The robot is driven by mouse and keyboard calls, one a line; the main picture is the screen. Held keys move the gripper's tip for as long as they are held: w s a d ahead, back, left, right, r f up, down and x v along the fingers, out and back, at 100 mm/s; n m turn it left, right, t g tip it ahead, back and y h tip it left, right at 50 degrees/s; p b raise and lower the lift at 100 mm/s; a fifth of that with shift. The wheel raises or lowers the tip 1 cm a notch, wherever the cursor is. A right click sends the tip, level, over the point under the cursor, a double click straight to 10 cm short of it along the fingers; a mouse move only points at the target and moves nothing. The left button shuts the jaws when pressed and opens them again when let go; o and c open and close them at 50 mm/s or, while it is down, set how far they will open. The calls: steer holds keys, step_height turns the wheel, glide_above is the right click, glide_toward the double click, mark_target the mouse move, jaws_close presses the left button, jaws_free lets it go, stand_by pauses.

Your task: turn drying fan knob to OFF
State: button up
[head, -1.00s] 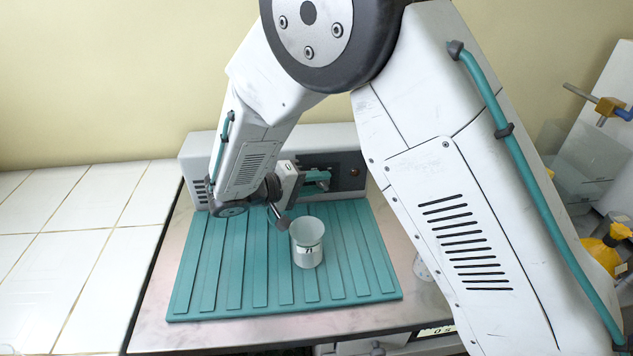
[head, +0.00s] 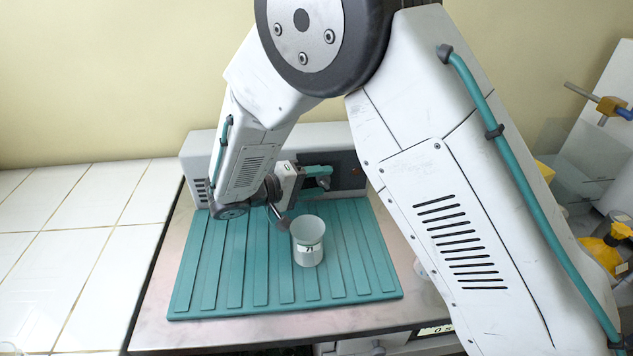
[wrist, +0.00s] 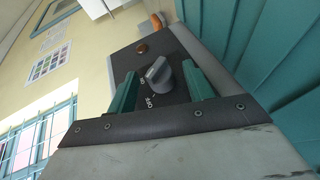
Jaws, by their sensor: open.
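The fan knob (wrist: 158,75) is a grey round dial with a raised grip ridge, on a dark control panel (wrist: 180,55). White lettering that looks like OFF sits just below it in the wrist view, with another small mark at its side. The exact pointer direction is hard to read. My gripper (wrist: 161,76) is open, with one teal finger on each side of the knob. Contact with the knob cannot be made out. In the head view my gripper (head: 315,172) is at the front of the grey-white unit (head: 330,137), where the knob is mostly hidden.
A white labelled beaker (head: 308,249) stands on the ribbed teal mat (head: 235,275), in front of and below my wrist. An amber lamp (wrist: 141,48) is on the panel near the knob. White tiles (head: 70,235) lie clear at left. Yellow-topped labware (head: 606,250) is at right.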

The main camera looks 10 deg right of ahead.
steer(key=v, duration=0.7)
steer(key=shift+s+a, duration=0.15)
steer(key=shift+a, duration=0.2)
steer(key=shift+d+r, duration=0.1)
steer(key=s+d+r+m+g+y, duration=0.1)
steer(key=s+d+r+g+y, duration=0.2)
steer(key=d+r, duration=0.45)
steer(key=s+d+r+m+g+y, duration=0.15)
steer(key=s+d+r+g, duration=0.3)
steer(key=d, duration=0.65)
steer(key=s+d+r+t+y, duration=0.1)
steer(key=s+d+y, duration=0.3)
steer(key=s, duration=0.6)
steer(key=s+d+r+t+y, duration=0.1)
steer(key=s+d+y, duration=0.3)
steer(key=s, duration=0.6)
steer(key=shift+s+t+y, duration=0.2)
steer(key=shift+t+y, duration=0.15)
steer(key=shift+y, duration=0.5)
steer(key=shift+d, duration=0.1)
